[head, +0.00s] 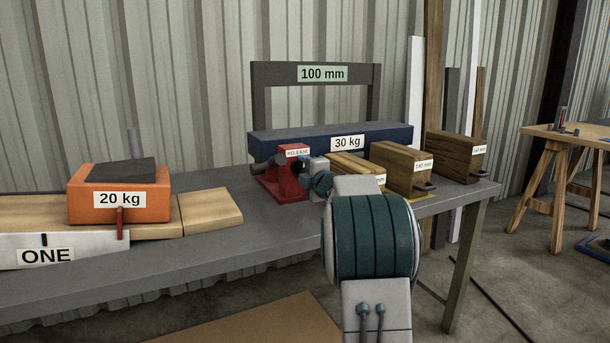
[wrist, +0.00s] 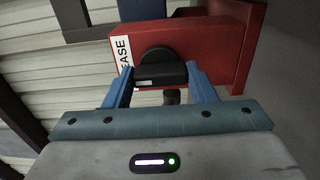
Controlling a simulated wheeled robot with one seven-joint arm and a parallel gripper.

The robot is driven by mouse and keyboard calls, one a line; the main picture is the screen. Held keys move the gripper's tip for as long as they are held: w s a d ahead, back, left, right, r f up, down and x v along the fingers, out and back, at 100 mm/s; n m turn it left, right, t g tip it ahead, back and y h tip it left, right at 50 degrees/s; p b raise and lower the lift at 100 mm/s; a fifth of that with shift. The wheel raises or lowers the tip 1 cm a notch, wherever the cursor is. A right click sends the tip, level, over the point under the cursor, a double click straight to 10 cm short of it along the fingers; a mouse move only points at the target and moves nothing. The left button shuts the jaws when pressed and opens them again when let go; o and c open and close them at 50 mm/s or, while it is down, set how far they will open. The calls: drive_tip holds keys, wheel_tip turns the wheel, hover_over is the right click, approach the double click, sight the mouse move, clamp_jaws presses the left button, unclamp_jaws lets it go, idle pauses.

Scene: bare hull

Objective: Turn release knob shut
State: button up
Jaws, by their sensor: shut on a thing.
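The red release jack (head: 287,177) stands on the grey bench and carries a RELEASE label; its red body (wrist: 222,45) fills the top of the wrist view. The black release knob (wrist: 157,70) sticks out of the red body. My gripper (wrist: 160,78) has its two blue fingers on either side of the knob and is shut on it. In the head view my gripper (head: 308,180) reaches the right side of the red jack, and my arm and gripper hide the knob there.
A dark blue 30 kg beam (head: 270,143) lies behind the jack, under a 100 mm frame (head: 258,88). Wooden blocks (head: 402,170) stand to the right. An orange 20 kg weight (head: 82,208) sits on planks at left. The bench (head: 215,250) is bare in front of the jack.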

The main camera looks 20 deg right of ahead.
idle(0.4)
drive_tip(key=o, duration=1)
drive_tip(key=s, duration=0.4)
drive_tip(key=s+p, duration=0.1)
drive_tip(key=s, duration=0.4)
drive_tip(key=s+p, duration=0.1)
drive_tip(key=s, duration=0.3)
drive_tip(key=shift+s+d, duration=0.25)
drive_tip(key=shift+s, duration=0.15)
